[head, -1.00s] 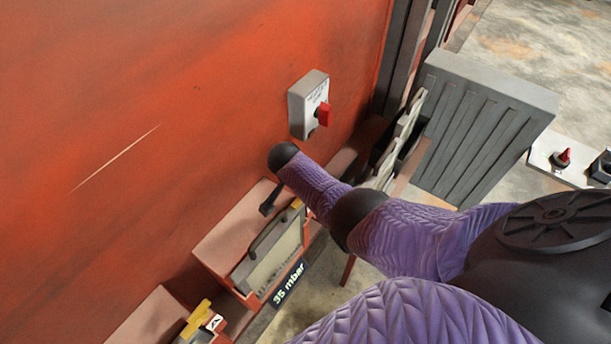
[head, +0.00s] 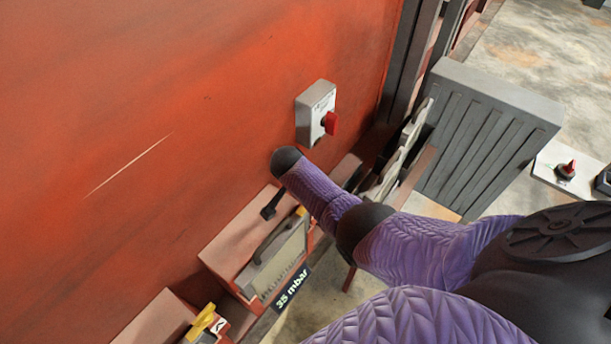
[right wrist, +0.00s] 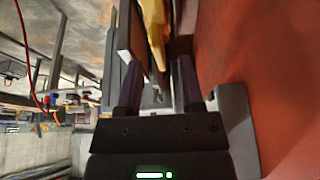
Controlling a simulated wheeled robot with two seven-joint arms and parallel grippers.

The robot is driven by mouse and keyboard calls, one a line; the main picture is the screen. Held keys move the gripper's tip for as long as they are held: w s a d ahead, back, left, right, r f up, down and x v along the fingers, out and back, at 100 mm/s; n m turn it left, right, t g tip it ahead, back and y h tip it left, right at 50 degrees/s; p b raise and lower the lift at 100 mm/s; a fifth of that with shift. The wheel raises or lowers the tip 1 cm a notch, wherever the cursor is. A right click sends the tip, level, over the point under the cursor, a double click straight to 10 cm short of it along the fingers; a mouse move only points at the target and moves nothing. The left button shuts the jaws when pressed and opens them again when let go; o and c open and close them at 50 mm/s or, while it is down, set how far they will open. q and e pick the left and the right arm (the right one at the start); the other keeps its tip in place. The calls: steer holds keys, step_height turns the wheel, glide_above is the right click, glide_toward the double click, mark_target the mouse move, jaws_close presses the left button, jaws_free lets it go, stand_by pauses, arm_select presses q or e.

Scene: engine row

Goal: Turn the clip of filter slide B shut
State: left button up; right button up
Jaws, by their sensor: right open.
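In the head view a red filter box (head: 232,232) stands against the red wall, with a grey slatted front (head: 285,262), a dark curved handle (head: 279,236) and a small yellow clip (head: 300,211) at its upper corner. Another yellow clip (head: 203,320) shows at the bottom edge, beside a small lettered tag. I cannot read which slide is B. My right gripper (right wrist: 159,64) is open in the right wrist view; a yellow piece (right wrist: 154,30) lies between and beyond its fingertips, with no clear contact. My purple arm hides this gripper in the head view. My left gripper is not in view.
A grey switch box (head: 316,113) with a red knob (head: 330,123) is on the wall just above my arm. A grey ribbed panel (head: 487,140) stands at right. Bare floor (head: 535,50) lies beyond.

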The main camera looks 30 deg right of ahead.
mark_target(302, 209)
arm_select(q)
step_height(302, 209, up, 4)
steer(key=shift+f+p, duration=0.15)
steer(key=shift+p, duration=1.1)
arm_select(e)
steer(key=v, duration=0.7)
steer(key=shift+r, duration=0.3)
steer(key=shift+s+a, duration=0.1)
steer(key=shift+a, duration=0.05)
